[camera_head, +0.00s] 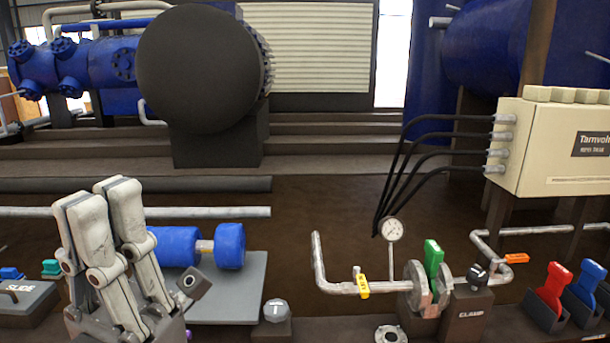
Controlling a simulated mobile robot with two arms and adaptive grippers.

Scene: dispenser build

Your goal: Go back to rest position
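My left gripper (100,205) stands at the lower left of the head view, pale grey and worn. Two long fingers point up side by side. A shorter part with a dark, square end sits apart to their right, and nothing shows between them. My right gripper is not in view.
A grey plate (240,290) lies under the blue piece, with a T-marked knob (275,310) beside it. A pipe with a gauge (391,230), a green handle (432,258), a red handle (553,290) and a blue handle (586,283) stand right.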

